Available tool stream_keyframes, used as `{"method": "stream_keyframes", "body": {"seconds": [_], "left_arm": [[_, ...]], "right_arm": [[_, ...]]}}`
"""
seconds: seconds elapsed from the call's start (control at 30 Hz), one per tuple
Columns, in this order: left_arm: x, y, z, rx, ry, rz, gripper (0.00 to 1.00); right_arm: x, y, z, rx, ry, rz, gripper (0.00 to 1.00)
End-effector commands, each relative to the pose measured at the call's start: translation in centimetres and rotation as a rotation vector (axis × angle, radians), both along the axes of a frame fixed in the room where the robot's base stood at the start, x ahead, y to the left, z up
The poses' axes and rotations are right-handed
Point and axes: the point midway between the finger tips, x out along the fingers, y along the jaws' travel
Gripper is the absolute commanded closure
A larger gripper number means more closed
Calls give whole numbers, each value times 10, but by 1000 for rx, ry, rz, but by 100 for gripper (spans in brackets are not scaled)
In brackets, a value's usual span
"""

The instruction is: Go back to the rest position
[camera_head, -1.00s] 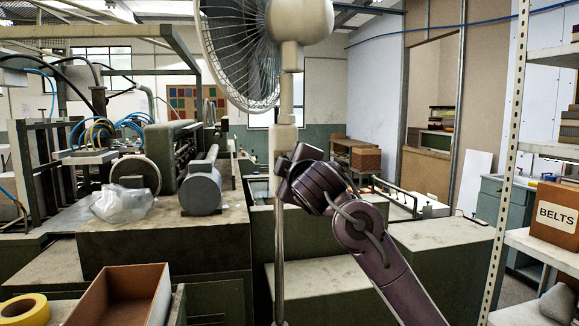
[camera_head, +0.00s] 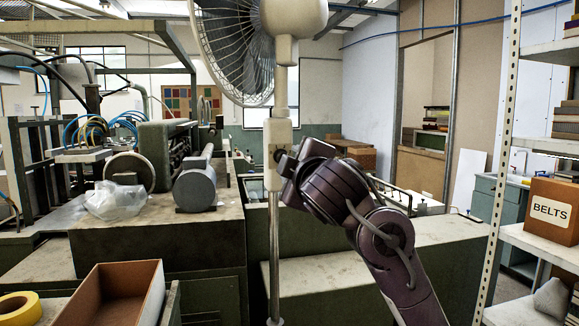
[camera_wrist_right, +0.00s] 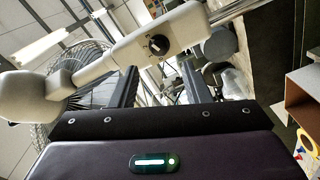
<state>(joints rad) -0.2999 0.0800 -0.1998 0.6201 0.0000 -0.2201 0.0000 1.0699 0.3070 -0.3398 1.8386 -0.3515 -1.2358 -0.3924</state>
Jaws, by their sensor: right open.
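A white pedestal fan (camera_head: 294,22) stands in front of me in the head view, with its wire cage at the upper left and a thin metal pole below. The fan's pale control box (camera_head: 277,135) sits on the pole. My left gripper is not in view.
An open cardboard box (camera_head: 115,297) and a yellow tape roll (camera_head: 18,308) are at the lower left. A machine with grey rollers (camera_head: 199,187) and a plastic bag (camera_head: 115,201) stands behind. Shelving with a BELTS box (camera_head: 550,210) is close on the right.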

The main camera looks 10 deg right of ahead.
Motion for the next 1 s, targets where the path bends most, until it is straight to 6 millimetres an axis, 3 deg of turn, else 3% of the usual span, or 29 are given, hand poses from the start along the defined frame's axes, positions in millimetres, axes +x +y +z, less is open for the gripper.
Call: {"method": "stream_keyframes", "body": {"seconds": [0.33, 0.47, 0.57, 0.77, 1.0], "left_arm": [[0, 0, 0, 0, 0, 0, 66], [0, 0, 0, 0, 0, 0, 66], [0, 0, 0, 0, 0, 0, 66], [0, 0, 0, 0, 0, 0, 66], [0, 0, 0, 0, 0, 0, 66]], "right_arm": [[-2, 0, -2, 2, 3, 0, 57], [0, 1, -27, 30, 44, 1, 57], [0, 1, -70, 84, 115, -3, 57], [-17, -1, -182, 237, 310, -34, 57], [-66, -8, -304, 421, 545, -118, 57]]}}
